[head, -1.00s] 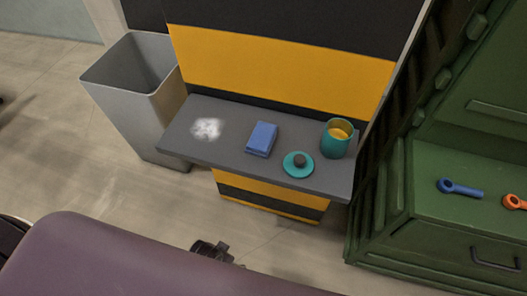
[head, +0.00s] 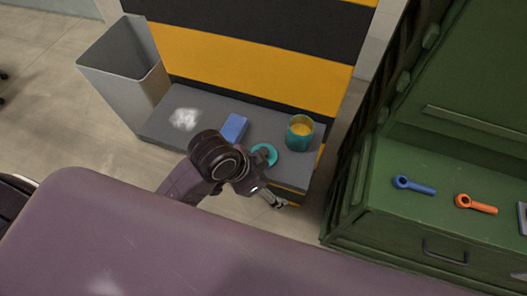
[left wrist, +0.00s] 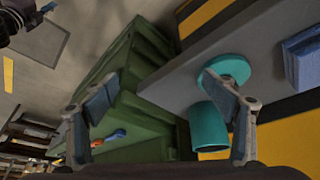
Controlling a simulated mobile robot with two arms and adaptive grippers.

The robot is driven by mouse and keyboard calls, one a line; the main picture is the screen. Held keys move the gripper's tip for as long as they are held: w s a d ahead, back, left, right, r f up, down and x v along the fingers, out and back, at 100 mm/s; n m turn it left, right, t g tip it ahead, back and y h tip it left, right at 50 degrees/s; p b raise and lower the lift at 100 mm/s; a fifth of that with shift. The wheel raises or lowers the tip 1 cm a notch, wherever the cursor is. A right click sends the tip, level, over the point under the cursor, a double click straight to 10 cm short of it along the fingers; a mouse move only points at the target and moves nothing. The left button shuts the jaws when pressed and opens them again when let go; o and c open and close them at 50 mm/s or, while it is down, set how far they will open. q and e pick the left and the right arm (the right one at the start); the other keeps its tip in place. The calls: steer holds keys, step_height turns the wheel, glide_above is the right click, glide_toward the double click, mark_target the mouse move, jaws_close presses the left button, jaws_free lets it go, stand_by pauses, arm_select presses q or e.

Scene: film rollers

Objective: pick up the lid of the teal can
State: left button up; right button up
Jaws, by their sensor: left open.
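The teal lid (head: 268,151) with a dark knob lies on the grey shelf (head: 228,101), partly hidden by my left arm in the head view. The teal can (head: 299,134) stands open just right of it, with something orange-yellow inside. My left gripper (head: 277,200) is just in front of the shelf's front edge, on the near side of the lid. In the left wrist view my left gripper (left wrist: 163,82) has its fingers spread and empty. One finger partly overlaps the lid (left wrist: 211,77) and the can (left wrist: 206,128) there. My right gripper is not in view.
A blue block (head: 234,127) and a white powdery patch (head: 185,119) are on the shelf left of the lid. A grey bin (head: 120,70) stands at the left. A green cabinet (head: 400,225) with blue and orange tools stands close on the right.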

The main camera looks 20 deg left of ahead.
mark_target(264, 151)
arm_select(q)
steer(key=w+d+m, duration=0.1)
steer(key=m, duration=0.1)
steer(key=w+r+m+g, duration=0.1)
steer(key=w+m, duration=0.1)
steer(key=w+d+r+m, duration=0.1)
steer(key=shift+w+d+m, duration=0.2)
steer(key=shift+d+m, duration=0.1)
steer(key=shift+m, duration=0.1)
steer(key=w+a+r+m, duration=0.1)
steer(key=a, duration=0.1)
steer(key=w+a+r+m+g+y, duration=0.1)
steer(key=w+a, duration=0.1)
steer(key=w+a+r+m+g+y, duration=0.1)
steer(key=w+a, duration=0.1)
steer(key=a, duration=0.1)
steer(key=shift+a+r+m, duration=0.1)
steer(key=shift+r+m, duration=0.3)
steer(key=shift+a, duration=0.15)
step_height(264, 151, down, 7)
steer(key=shift+p, duration=1.25)
steer(key=shift+f, duration=0.25)
steer(key=shift+w, duration=0.1)
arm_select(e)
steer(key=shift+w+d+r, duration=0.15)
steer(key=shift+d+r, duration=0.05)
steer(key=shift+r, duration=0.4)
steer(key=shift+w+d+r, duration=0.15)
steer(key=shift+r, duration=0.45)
